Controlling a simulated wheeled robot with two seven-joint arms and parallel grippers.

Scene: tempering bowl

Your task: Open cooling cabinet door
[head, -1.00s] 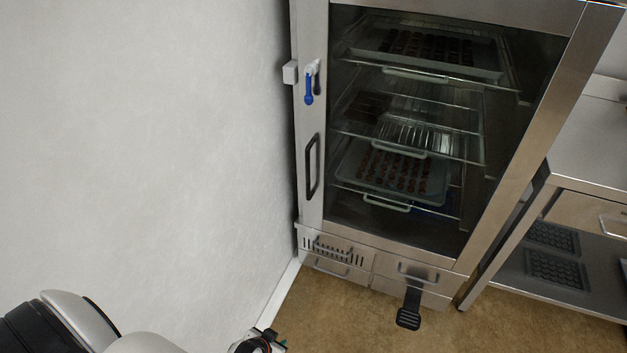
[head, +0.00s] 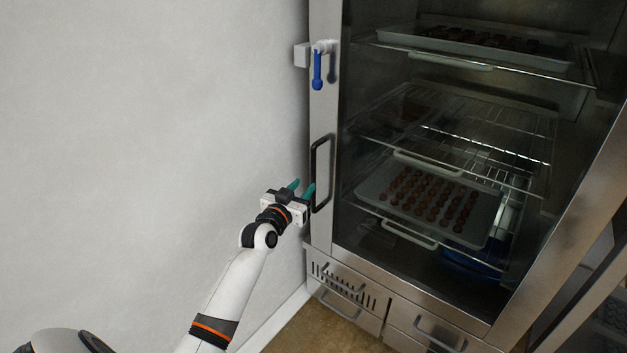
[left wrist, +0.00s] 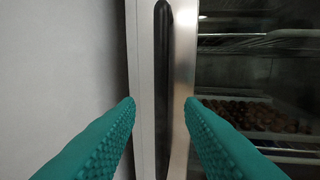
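The steel cooling cabinet door (head: 325,112) has a glass pane and stands shut. Its black vertical bar handle (head: 315,170) is on the left side of the frame. A blue-handled latch (head: 317,68) sits above it. My left gripper (head: 301,188) is just left of the handle's lower part, with teal fingers open and empty. In the left wrist view the handle (left wrist: 163,80) runs upright between the spread fingers (left wrist: 161,103), with no contact to be seen. My right gripper is in neither view.
Behind the glass, wire racks hold trays of chocolates (head: 430,199). A white wall (head: 150,120) stands close to the left of the cabinet and my left arm. Drawers with bar handles (head: 440,335) are under the door. Some brown floor shows in front.

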